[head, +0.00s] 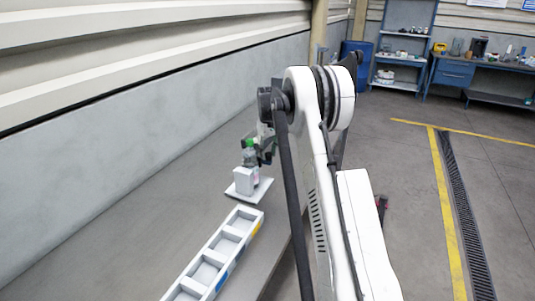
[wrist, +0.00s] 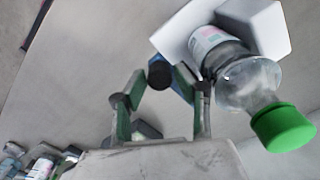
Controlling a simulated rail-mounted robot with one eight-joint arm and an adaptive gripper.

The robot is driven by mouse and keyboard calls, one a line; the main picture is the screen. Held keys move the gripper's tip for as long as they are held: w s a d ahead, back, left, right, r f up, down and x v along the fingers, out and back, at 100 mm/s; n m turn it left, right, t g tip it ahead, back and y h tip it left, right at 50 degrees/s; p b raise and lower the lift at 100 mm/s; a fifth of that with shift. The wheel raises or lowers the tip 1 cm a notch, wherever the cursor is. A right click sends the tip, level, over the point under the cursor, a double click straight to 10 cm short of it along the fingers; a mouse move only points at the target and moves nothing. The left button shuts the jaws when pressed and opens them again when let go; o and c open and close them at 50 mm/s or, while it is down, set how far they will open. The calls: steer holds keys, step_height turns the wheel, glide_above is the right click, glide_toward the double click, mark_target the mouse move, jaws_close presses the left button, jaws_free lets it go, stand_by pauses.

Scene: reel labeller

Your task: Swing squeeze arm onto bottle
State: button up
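The bottle (wrist: 245,80) is clear with a green cap and a pale label. It lies slanted across the right of the wrist view, beside a white block (wrist: 262,28) on a white plate. In the head view the bottle (head: 249,156) stands upright by the block. My gripper (wrist: 160,76) is just left of the bottle, apart from it. A black round knob with a blue strip beside it, perhaps part of the squeeze arm (wrist: 159,72), sits between or just beyond my fingertips. Whether they grip it is unclear. In the head view my arm mostly hides the gripper.
A white compartmented tray (head: 219,251) lies on the grey bench in front of the plate (head: 262,190). A wall runs along the bench's left side. Several small bottles (wrist: 42,166) show at the wrist view's lower left. Shelves and a blue workbench (head: 453,75) stand far behind.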

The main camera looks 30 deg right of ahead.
steer(key=shift+o, duration=1)
step_height(320, 180, up, 12)
